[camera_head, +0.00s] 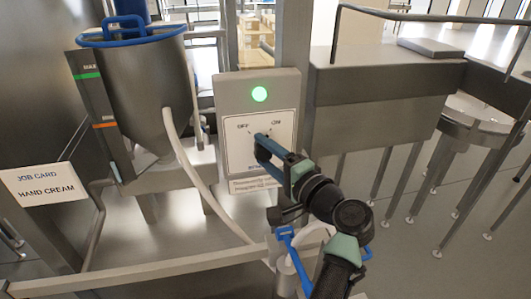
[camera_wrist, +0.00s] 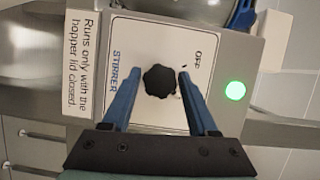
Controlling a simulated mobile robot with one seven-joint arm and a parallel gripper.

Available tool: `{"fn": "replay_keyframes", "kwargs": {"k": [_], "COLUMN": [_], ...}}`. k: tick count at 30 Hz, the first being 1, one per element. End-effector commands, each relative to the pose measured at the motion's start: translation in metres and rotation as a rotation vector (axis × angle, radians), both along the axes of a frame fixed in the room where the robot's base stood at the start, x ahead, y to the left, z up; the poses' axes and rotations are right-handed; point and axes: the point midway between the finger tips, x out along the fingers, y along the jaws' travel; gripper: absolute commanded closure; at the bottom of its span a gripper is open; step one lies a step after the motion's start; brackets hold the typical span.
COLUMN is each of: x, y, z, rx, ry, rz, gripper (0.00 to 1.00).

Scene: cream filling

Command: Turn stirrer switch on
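The stirrer switch is a black knob (camera_wrist: 160,81) on a white plate, with "STIRRER" and "OFF" printed beside it in the wrist view. The switch panel (camera_head: 229,98) is a grey box with a lit green lamp (camera_head: 260,94), which also shows in the wrist view (camera_wrist: 235,90). In the head view the plate reads "OFF" and "ON", and my fingers mostly hide the knob. My gripper (camera_head: 263,144) is at the panel. In the wrist view its two blue fingers (camera_wrist: 160,74) are apart, one on each side of the knob. I cannot tell which way the knob points.
The metal hopper (camera_head: 150,85) stands left of the panel, with a blue-rimmed top and handle. A pale hose (camera_head: 188,165) runs down from it. A job card (camera_head: 45,184) reads "HAND CREAM". A metal cabinet (camera_head: 375,100) and round table (camera_head: 470,135) stand right.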

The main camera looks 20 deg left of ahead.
Motion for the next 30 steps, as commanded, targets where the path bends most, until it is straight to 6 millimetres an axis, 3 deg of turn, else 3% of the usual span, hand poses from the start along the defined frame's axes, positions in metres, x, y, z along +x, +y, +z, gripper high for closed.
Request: {"fn": "replay_keyframes", "kwargs": {"k": [3,14,30], "x": [0.000,-0.003,-0.061], "y": [0.000,-0.005,-0.092], "z": [0.000,-0.001,0.000], "rx": [-0.001,-0.002,-0.003], "ry": [-0.001,-0.002,-0.003], "rz": [0.000,0.000,-0.003], "gripper": [0.23,0.23,0.23]}}
